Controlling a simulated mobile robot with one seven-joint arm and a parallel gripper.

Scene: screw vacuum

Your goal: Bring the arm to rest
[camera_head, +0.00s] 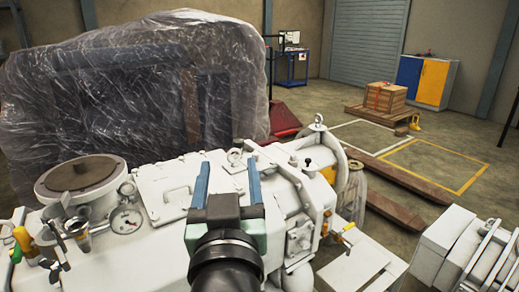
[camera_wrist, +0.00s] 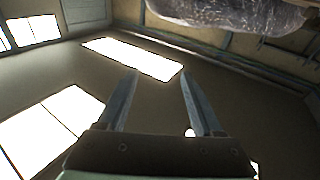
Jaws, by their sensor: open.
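My gripper (camera_head: 227,180) shows in the head view in front of the white machine (camera_head: 175,180). Its two blue-grey fingers are spread apart with nothing between them. The arm comes in from the bottom of the head view and hides part of the machine. In the wrist view the gripper (camera_wrist: 158,98) is also open and empty. Beyond its fingers are the ceiling with bright panels (camera_wrist: 135,57) and, at the top, part of the plastic-wrapped bulk (camera_wrist: 232,14).
A gauge (camera_head: 126,218) and small valves with coloured handles sit on the machine's left part. A large plastic-wrapped load (camera_head: 130,85) stands behind. A wooden box (camera_head: 384,97) on a pallet and a blue-yellow cabinet (camera_head: 422,80) are far right. Floor inside yellow lines (camera_head: 440,162) is clear.

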